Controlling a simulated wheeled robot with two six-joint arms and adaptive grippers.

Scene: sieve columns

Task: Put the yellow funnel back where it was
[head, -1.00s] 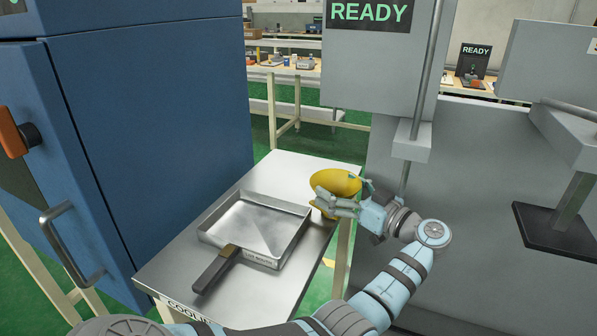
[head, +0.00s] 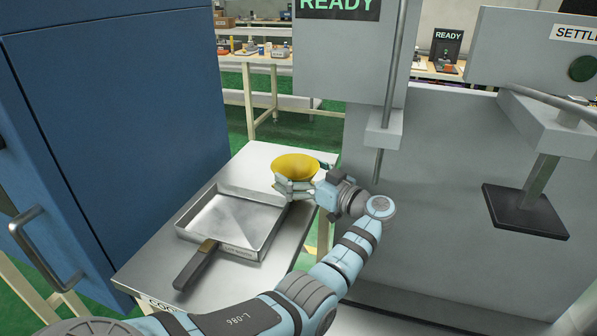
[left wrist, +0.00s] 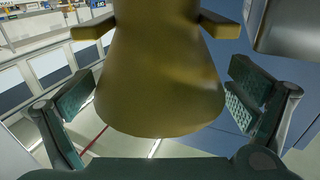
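The yellow funnel (head: 295,164) is at my left gripper (head: 292,188), wide mouth up, by the far right part of the steel side table. My left fingers sit around it, and it appears held. In the left wrist view the funnel (left wrist: 160,85) fills the middle, with a short tab on each side. The two green-padded fingers of the left gripper (left wrist: 165,100) flank it; the exact contact is hard to see. The funnel's lower part is hidden behind the fingers in the head view. My right gripper is not in view.
A square metal pan (head: 230,222) with a dark handle lies on the steel table (head: 150,270). A blue cabinet (head: 120,130) stands left. A grey machine (head: 430,190) with a vertical rod and a black plate (head: 525,210) stands right. The table's far end is clear.

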